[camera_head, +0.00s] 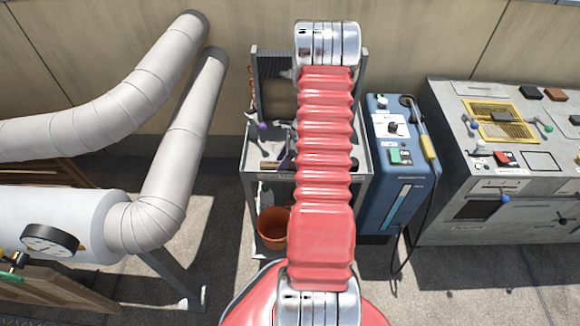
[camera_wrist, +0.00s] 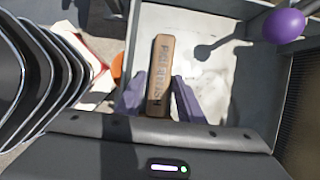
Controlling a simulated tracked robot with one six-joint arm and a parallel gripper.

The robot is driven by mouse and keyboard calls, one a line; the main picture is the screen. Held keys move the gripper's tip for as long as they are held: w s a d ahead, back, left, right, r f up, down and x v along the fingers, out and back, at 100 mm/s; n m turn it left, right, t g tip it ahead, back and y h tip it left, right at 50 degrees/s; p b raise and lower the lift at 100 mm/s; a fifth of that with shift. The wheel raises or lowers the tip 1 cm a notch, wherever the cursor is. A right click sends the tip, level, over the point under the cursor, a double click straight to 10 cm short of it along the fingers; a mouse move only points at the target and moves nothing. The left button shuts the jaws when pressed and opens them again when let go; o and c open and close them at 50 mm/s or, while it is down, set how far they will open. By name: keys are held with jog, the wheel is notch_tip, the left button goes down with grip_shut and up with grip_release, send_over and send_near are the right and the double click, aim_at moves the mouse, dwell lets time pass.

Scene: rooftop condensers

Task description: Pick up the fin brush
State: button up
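The fin brush (camera_wrist: 160,72) is a brown wooden block with dark lettering that seems to read "FIN BRUSH". In the wrist view it lies lengthwise over the pale tray floor, between the two purple fingers of my gripper (camera_wrist: 159,92). The fingers stand apart, one on each side of its near part; I cannot tell if either touches it. In the head view, a small brown piece that looks like the brush (camera_head: 269,165) shows on the cart's tray, beside a purple finger (camera_head: 288,158). My red arm hides most of the gripper and the tray's right part.
The grey cart (camera_head: 262,177) has raised tray rims and an upright back frame. A purple ball-shaped knob (camera_wrist: 284,25) stands at the tray's right in the wrist view. An orange bucket (camera_head: 272,228) sits on the lower shelf. A blue machine (camera_head: 398,185) stands close right; pipes (camera_head: 180,140) are left.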

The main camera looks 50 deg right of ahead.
dwell(0.5)
jog(key=c, duration=0.8)
jog(key=shift+r, duration=0.1)
notch_tip(320, 180, up, 10)
jog(key=shift+f, duration=0.1)
dwell(0.6)
jog(key=o, duration=0.5)
grip_shut()
